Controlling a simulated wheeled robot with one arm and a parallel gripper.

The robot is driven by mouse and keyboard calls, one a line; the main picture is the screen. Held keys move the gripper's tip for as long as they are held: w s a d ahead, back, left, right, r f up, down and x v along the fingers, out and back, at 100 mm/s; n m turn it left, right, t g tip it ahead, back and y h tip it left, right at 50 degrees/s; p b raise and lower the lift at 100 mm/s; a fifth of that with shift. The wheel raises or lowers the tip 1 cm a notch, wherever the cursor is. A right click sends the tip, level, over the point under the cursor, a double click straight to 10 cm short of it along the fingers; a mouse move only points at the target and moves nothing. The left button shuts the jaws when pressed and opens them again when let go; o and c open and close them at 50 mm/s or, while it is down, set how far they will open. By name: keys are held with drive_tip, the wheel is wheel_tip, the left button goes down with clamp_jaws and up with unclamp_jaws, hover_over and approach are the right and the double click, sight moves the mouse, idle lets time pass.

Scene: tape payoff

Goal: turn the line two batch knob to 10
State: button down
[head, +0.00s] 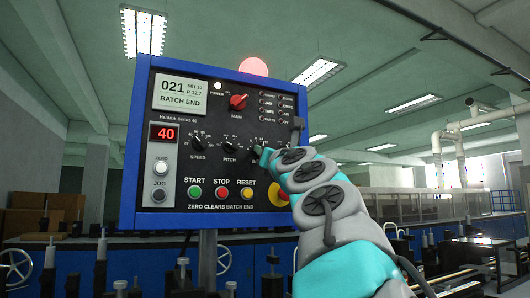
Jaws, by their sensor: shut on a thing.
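A blue-framed control panel (129,125) with a dark face stands in front of me. My gripper (263,155) is at the panel face just right of PITCH, shut on a knob there. That knob, its label and its pointer are mostly hidden by my gripper; only bits of its scale show. I cannot read its setting or see a line two label. The screen (181,94) reads 021 and BATCH END. A red display (164,133) reads 40.
A red MAIN switch (238,102) sits above the knobs. START (195,191), STOP (221,193) and RESET (246,193) buttons lie below. A red emergency button (284,192) on yellow is close to my arm. A red lamp (254,66) glows on top.

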drive_tip(key=shift+m, duration=0.4)
drive_tip(key=c, duration=0.9)
unclamp_jaws()
drive_tip(key=b+v, duration=0.4)
drive_tip(key=v, duration=0.3)
drive_tip(key=shift+s+f, duration=0.1)
drive_tip(key=shift+s, duration=0.3)
